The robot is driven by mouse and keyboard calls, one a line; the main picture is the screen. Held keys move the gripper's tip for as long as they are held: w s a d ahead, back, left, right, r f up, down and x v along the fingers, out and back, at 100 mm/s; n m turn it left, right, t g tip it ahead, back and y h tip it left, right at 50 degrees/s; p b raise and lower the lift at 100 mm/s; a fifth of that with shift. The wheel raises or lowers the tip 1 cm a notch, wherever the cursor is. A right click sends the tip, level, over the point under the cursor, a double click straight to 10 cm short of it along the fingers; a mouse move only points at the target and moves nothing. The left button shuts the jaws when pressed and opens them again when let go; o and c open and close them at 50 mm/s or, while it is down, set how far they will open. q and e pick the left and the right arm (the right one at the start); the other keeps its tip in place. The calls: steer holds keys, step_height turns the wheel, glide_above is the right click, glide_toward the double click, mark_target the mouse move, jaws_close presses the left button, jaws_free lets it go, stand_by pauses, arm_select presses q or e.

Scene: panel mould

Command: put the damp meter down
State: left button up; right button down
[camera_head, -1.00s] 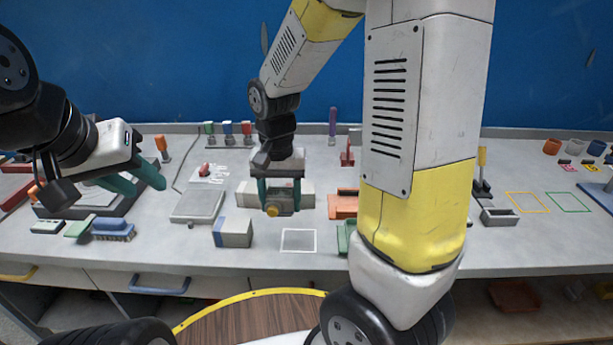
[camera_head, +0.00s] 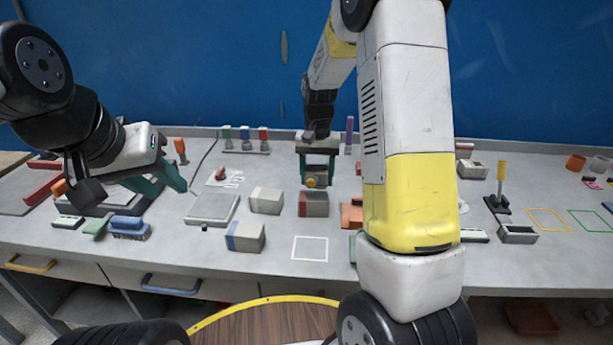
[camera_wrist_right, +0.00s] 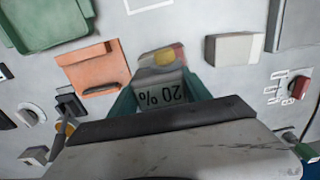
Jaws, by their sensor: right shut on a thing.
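My right gripper (camera_head: 317,178) is shut on the damp meter (camera_head: 311,181), a small grey body with a yellow round end, held above the bench. In the right wrist view the damp meter (camera_wrist_right: 160,96) sits between the teal fingers and its face reads "20 %". A red-ended grey block (camera_head: 314,204) lies just in front of and below it in the head view. A white square outline (camera_head: 310,248) on the bench is empty, nearer the front edge. My left gripper (camera_head: 165,182) hangs at the left with its teal fingers apart and nothing between them.
A pale block (camera_head: 266,200) and a blue-ended block (camera_head: 245,237) lie left of the square. A flat grey plate (camera_head: 212,208) is further left. An orange piece (camera_wrist_right: 90,68) lies close by. Yellow (camera_head: 548,221) and green (camera_head: 590,220) outlines at the right are empty.

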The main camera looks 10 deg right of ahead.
mark_target(317, 186)
steer(key=shift+f, duration=1.7)
steer(key=shift+s+f, duration=0.1)
steer(key=shift+f, duration=0.05)
steer(key=shift+c, duration=2.4)
jaws_free()
